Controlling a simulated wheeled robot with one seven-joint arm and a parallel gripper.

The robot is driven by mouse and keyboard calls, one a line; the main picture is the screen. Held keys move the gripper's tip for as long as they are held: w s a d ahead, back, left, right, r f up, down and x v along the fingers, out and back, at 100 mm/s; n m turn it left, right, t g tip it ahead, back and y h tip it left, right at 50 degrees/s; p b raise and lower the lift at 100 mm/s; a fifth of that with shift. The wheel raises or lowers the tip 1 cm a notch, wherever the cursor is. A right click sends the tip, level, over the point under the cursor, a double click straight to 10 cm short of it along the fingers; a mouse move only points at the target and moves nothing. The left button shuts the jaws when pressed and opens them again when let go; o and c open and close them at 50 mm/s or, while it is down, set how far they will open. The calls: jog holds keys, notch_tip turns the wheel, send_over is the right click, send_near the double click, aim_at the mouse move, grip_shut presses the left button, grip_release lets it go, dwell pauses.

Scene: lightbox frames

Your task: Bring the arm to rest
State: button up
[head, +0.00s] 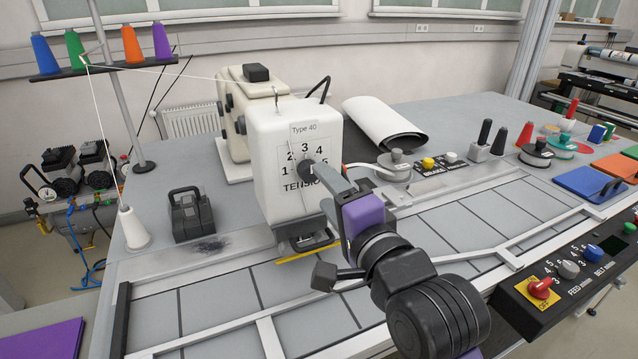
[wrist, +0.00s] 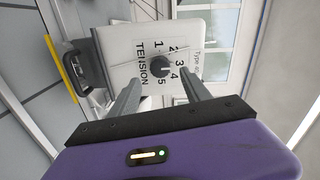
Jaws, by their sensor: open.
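My gripper (head: 326,190), with a purple body, reaches toward the white front of the sewing machine (head: 268,160). In the wrist view, its two grey fingers (wrist: 161,84) are spread apart with nothing held between them. The dark tension knob (head: 308,170) sits on the machine's numbered dial. The knob also shows in the wrist view (wrist: 159,67), just beyond the fingertips and between them. In the head view one finger overlaps the knob's right side, and I cannot tell whether it touches. My arm extends from the lower right.
A control panel (head: 560,290) with knobs and buttons lies at the lower right. A thread stand (head: 105,65) and a white cone (head: 133,228) are at the left. A white roll (head: 378,122) lies behind the machine. The grey table panels (head: 215,300) in front are clear.

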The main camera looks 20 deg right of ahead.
jog(key=shift+s, duration=0.95)
